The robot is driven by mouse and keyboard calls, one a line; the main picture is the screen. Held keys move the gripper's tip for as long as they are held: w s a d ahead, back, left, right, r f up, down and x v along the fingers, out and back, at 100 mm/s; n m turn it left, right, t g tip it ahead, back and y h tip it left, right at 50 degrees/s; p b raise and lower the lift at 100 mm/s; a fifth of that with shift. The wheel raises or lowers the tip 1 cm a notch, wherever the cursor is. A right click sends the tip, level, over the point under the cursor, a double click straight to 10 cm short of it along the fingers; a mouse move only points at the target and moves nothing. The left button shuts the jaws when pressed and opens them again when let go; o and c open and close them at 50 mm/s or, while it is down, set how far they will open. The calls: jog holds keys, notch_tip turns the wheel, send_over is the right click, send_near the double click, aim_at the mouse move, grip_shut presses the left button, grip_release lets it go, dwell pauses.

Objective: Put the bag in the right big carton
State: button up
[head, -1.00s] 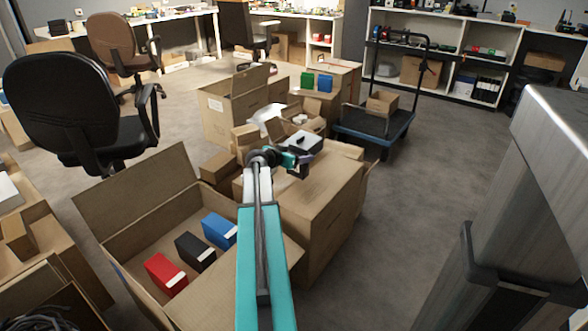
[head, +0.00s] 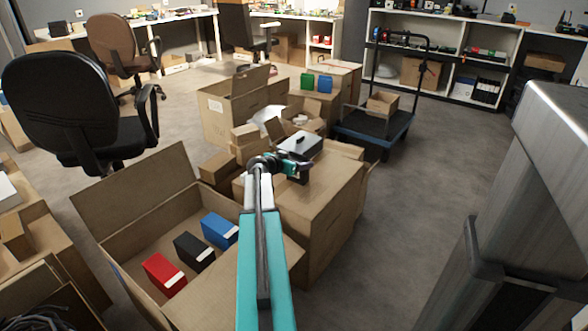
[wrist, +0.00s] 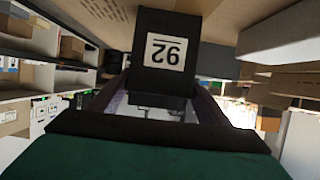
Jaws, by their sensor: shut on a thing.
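An open carton (head: 120,215) at the left front holds a red, a black and a blue box. Smaller cartons (head: 220,165) stand behind. A blue trolley (head: 375,128) is at the back right, a black chair (head: 75,100) at the left. Floor right of the carton is clear.

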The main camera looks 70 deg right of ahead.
jog(key=shift+f, duration=0.1)
jog(key=o, duration=1.1)
jog(key=shift+r, duration=0.2)
jog(key=p+v, duration=0.2)
jog(key=v, duration=1)
